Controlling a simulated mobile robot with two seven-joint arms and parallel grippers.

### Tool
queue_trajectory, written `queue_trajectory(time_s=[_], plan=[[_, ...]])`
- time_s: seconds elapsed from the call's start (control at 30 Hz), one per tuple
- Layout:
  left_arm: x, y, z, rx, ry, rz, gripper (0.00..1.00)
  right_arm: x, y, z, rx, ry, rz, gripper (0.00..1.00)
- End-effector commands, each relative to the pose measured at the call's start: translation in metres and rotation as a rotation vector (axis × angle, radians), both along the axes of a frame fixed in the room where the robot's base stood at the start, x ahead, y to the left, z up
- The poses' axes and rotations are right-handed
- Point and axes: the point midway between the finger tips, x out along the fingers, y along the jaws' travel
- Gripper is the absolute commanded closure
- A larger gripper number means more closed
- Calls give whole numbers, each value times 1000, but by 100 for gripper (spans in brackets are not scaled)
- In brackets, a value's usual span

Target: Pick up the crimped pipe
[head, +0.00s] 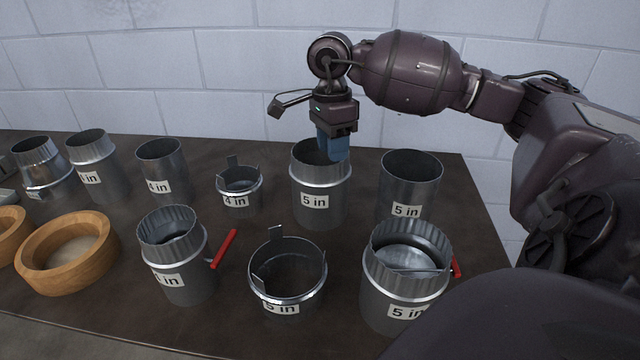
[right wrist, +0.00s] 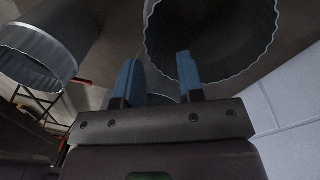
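A grey metal pipe with a crimped wavy rim, a raised bead and a "5 in" label (head: 320,203) stands upright in the back row. Its dark round opening and wavy rim (right wrist: 267,45) fill the top of the right wrist view. My left gripper is not in view.
A plain 5 in pipe (head: 410,185) stands to the right. In front are a crimped 5 in pipe (head: 400,300), a tabbed 5 in collar (head: 288,280) and a crimped 4 in pipe (head: 178,262) near a red handle (head: 223,248). A wooden ring (head: 95,262) lies left.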

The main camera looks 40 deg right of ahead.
Motion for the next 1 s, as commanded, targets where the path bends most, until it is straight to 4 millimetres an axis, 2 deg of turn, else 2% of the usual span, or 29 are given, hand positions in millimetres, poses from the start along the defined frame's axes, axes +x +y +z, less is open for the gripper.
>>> queue_trajectory(time_s=[0.17,0.43,0.7,0.93,1.0], plan=[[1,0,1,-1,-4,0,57,-1,3,-13,2,3,2,65],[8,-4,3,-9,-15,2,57,-4,7,-47,1,3,1,65],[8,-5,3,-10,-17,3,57,-4,7,-51,0,0,1,65],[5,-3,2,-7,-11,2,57,-4,7,-51,0,0,1,100],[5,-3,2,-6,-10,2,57,-4,7,-51,0,0,1,100]])
